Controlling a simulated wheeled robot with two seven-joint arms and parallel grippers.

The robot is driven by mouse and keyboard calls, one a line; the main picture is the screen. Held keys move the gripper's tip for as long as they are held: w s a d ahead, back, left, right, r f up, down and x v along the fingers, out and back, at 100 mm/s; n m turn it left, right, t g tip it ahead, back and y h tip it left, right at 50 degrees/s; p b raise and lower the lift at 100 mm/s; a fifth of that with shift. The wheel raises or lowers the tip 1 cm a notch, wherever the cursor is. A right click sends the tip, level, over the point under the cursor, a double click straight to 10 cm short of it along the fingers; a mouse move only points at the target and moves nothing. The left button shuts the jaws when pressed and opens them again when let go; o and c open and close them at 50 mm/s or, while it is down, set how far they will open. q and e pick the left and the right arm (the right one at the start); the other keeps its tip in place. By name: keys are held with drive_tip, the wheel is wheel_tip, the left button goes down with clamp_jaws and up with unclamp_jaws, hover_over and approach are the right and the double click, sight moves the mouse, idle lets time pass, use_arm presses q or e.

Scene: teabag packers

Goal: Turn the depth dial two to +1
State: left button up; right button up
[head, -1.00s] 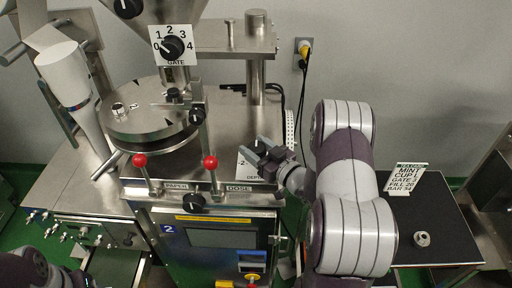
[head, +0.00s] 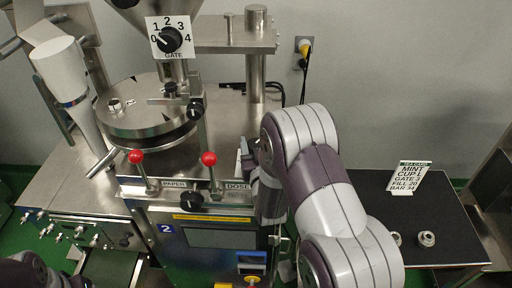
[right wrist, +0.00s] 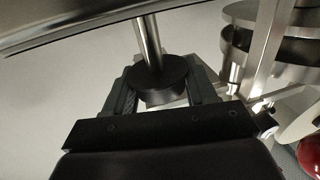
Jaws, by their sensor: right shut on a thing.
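The depth dial shows in the right wrist view as a black round knob (right wrist: 162,84) under a metal shaft. My right gripper (right wrist: 160,88) has one finger on each side of the knob and is shut on it. In the head view my right arm covers the dial and its DEPTH plate, so I cannot read the setting. The right gripper (head: 246,152) is only partly visible there, beside the machine's right side. The machine's front bears a blue number 2 plate (head: 166,229). My left gripper is out of view; only part of that arm shows at the lower left.
A GATE dial (head: 170,39) sits above the round steel drum (head: 150,112). Two red-tipped levers (head: 209,159) and a black front knob (head: 192,200) stand close left of my right arm. A black side table (head: 435,215) holds a card (head: 409,177) and small metal parts.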

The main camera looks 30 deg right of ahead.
drive_tip(key=shift+f+m+g+h, duration=0.1)
drive_tip(key=shift+m+g+h, duration=0.2)
drive_tip(key=shift+m+h, duration=0.3)
drive_tip(key=shift+h, duration=0.4)
drive_tip(key=o, duration=1)
drive_tip(key=shift+c, duration=0.2)
drive_tip(key=shift+b, duration=0.3)
drive_tip(key=b+v, duration=0.2)
drive_tip(key=v, duration=1)
drive_tip(key=shift+s+a+r+b, duration=0.15)
drive_tip(key=shift+s+r+b, duration=0.15)
drive_tip(key=shift+s+b, duration=0.1)
